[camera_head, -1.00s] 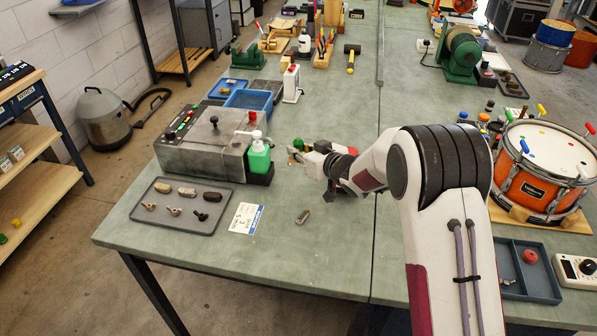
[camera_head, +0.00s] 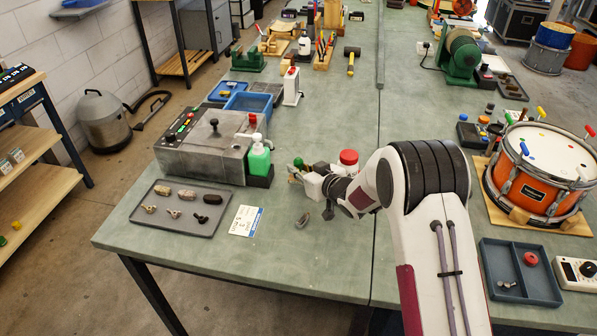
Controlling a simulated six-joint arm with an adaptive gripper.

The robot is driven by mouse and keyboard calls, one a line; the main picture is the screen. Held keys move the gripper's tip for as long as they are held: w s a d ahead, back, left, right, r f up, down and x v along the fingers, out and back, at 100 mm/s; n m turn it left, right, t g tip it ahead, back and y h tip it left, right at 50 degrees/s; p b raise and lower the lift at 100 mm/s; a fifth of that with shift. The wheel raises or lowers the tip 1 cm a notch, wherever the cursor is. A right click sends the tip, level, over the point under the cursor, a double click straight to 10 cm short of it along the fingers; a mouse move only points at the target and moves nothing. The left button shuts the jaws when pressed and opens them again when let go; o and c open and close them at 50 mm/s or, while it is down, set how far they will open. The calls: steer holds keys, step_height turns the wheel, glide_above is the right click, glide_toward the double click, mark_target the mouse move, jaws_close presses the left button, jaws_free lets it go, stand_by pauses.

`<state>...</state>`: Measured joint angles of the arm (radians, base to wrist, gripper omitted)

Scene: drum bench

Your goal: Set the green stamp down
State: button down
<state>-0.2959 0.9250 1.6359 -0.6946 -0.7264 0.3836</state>
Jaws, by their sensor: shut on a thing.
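The green stamp (camera_head: 298,162) shows as a green rounded top just right of the green bottle, at the far tip of my arm. My gripper (camera_head: 297,177) is shut on it; the fingers are small and partly hidden by the wrist. The stamp's lower part is hidden, so I cannot tell whether it touches the bench. A pale tan piece shows beside the fingertips.
A green bottle (camera_head: 258,160) and the grey machine (camera_head: 205,145) stand to the left. The bench (camera_head: 310,255) is clear nearer the front edge.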

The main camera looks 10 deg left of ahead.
steer(key=shift+f, duration=0.6)
steer(key=shift+f, duration=0.1)
steer(key=c, duration=2)
jaws_free()
steer(key=shift+o, duration=0.2)
steer(key=shift+s+d+r, duration=0.3)
steer(key=shift+s+d, duration=0.05)
steer(key=shift+v, duration=5.5)
